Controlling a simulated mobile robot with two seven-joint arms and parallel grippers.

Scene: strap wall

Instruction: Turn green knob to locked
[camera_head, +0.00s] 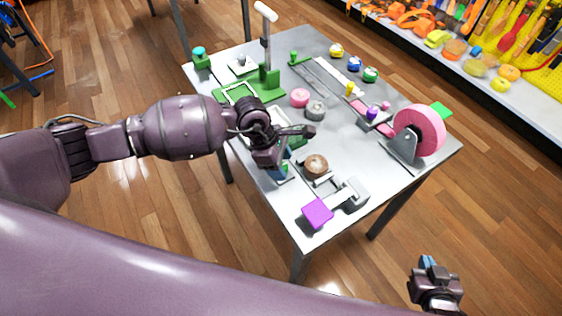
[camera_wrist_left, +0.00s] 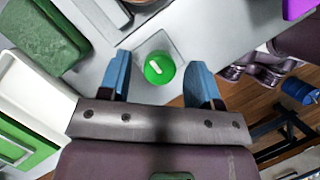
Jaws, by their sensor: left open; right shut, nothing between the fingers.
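The green knob (camera_wrist_left: 159,68) has a white bar across its face and sits on a pale square plate in the left wrist view. The bar lies at a slant there. My left gripper (camera_wrist_left: 160,75) is open, with one blue finger on each side of the knob in this view; I cannot tell whether either touches it. In the head view my left gripper (camera_head: 286,158) is over the near left edge of the table and mostly hides the knob. My right gripper (camera_head: 428,263) is shut and empty at the lower right, away from the table.
The grey table (camera_head: 255,190) holds several fixtures. A purple block (camera_head: 317,212) on a lever and a brown round knob (camera_head: 316,166) stand near my left gripper. A pink wheel (camera_head: 420,130) stands at the right. A green block (camera_wrist_left: 42,32) lies left of the knob in the wrist view.

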